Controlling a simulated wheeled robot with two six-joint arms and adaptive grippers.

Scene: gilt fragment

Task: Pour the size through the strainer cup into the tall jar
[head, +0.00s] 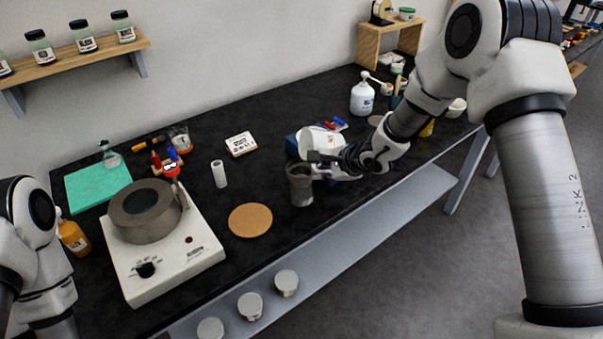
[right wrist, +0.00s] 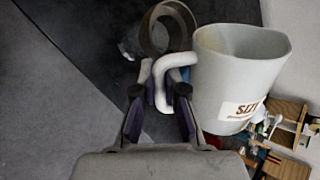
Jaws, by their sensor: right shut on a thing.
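My right gripper (head: 325,163) is shut on the handle of a white jug; in the right wrist view the fingers (right wrist: 160,98) close around it. The jug (head: 317,138) has a label reading "SIZE", clear in the right wrist view (right wrist: 232,70). Its contents are not visible. A grey-brown, open-topped cylinder (head: 300,188), apparently the strainer cup with the tall jar, stands just in front of the jug. I cannot tell cup from jar clearly. My left gripper is out of view.
A hot plate (head: 205,250) with a grey ring-shaped pot (head: 145,212) stands at left. A blue object (head: 293,143) is behind the jug. A white bottle (head: 362,97) stands further back. The black table's front edge is near.

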